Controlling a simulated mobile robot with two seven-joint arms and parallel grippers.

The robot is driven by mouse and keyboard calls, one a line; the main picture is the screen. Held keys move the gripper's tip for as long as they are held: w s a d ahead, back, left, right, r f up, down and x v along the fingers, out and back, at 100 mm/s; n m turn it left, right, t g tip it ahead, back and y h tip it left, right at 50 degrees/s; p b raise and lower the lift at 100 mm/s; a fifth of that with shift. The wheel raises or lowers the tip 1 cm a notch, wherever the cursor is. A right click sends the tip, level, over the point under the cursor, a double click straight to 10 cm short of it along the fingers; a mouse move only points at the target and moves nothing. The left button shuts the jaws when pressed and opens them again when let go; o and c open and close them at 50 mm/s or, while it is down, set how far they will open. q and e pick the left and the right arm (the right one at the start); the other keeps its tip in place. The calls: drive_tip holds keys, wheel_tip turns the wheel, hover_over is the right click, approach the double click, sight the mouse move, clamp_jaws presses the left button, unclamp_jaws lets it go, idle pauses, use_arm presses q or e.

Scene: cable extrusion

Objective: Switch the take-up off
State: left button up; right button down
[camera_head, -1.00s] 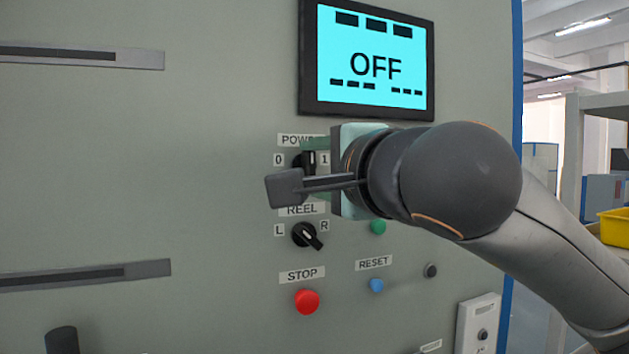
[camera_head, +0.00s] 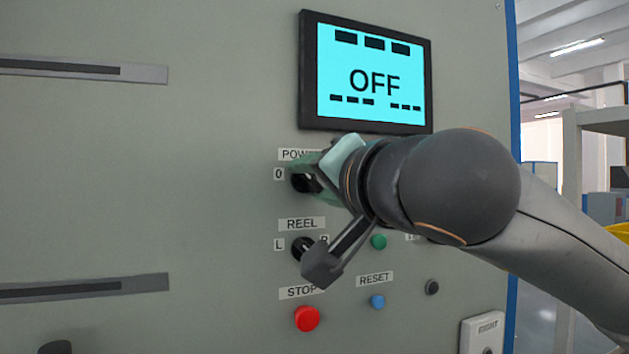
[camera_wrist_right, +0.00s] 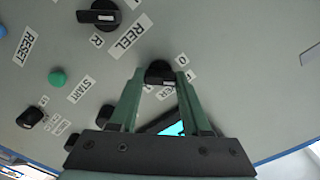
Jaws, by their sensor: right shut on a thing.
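The grey control panel (camera_head: 220,120) carries a black POWER knob (camera_head: 302,182) with a 0 label at its left. My right gripper (camera_head: 318,172) is at this knob, with its pale green fingers tilted and partly covering it. In the right wrist view the fingers (camera_wrist_right: 160,76) are on either side of the POWER knob (camera_wrist_right: 159,69) at their tips, shut on it. The 1 label is hidden in the head view behind my gripper. The screen (camera_head: 372,75) above reads OFF. My left gripper is not in view.
Below are the black REEL knob (camera_head: 301,247), partly behind my wrist bracket, the red STOP button (camera_head: 307,318), a blue RESET button (camera_head: 377,302) and a green button (camera_head: 379,241). Slotted strips (camera_head: 80,289) lie at the left. Shelving (camera_head: 572,150) stands beyond the panel's right edge.

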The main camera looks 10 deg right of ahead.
idle(0.6)
drive_tip(key=shift+c, duration=1.8)
unclamp_jaws()
